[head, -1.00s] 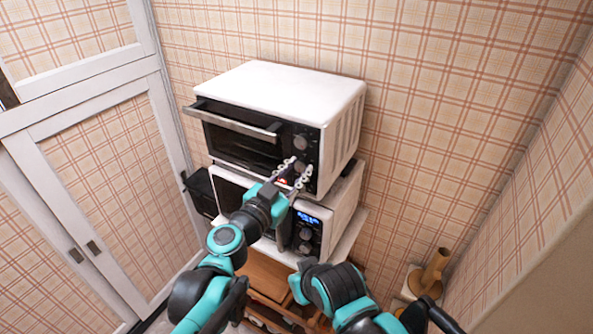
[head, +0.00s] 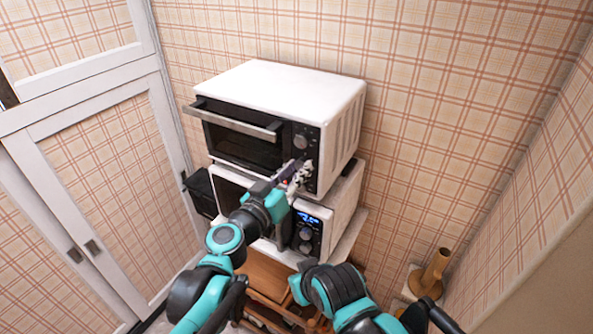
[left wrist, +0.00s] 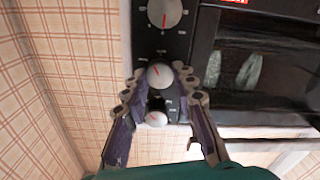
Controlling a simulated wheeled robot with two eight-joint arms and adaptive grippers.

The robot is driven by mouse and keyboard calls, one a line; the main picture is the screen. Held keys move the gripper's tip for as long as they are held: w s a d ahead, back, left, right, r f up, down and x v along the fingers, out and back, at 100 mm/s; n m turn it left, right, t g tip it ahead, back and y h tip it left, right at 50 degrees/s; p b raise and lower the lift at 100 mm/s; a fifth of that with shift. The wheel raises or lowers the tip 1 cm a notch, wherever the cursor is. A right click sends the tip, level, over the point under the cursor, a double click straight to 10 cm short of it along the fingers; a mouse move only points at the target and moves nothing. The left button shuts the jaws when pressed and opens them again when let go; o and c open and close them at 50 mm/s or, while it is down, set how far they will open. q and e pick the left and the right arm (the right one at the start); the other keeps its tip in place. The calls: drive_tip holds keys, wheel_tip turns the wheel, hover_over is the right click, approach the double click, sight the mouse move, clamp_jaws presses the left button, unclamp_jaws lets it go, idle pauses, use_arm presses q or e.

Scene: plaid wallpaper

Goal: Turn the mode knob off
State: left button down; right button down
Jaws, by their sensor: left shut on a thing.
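The white toaster oven (head: 290,88) stands on top of another appliance, its black control panel on the right of its door. Three knobs show in the left wrist view, where the panel looks upside down: a large one (left wrist: 165,12), a middle one (left wrist: 160,74) and one farther away (left wrist: 156,119). Red marks show on the knobs. In the head view the upper knob (head: 300,142) is clear, while my gripper covers part of the panel below it. My left gripper (head: 300,170) is shut on the middle knob, one finger on each side. My right gripper is not in view.
A second oven-like appliance (head: 335,215) with a blue display stands below on a shelf. The toaster oven's door handle (head: 238,122) sticks out left of the panel. A white cabinet (head: 105,160) is at left; a brown object (head: 434,270) stands at lower right.

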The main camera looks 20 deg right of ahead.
use_arm(q)
drive_tip(key=n, duration=1.1)
drive_tip(key=shift+b, duration=0.35)
drive_tip(key=n, duration=0.4)
drive_tip(key=shift+f+n, duration=0.1)
drive_tip(key=shift+n, duration=0.2)
drive_tip(key=n, duration=0.3)
drive_tip(key=shift+n, duration=0.3)
drive_tip(key=n, duration=0.3)
drive_tip(key=shift+n, duration=0.3)
drive_tip(key=shift+f+n, duration=0.1)
drive_tip(key=shift+n, duration=3.6)
drive_tip(key=c, duration=1.2)
unclamp_jaws()
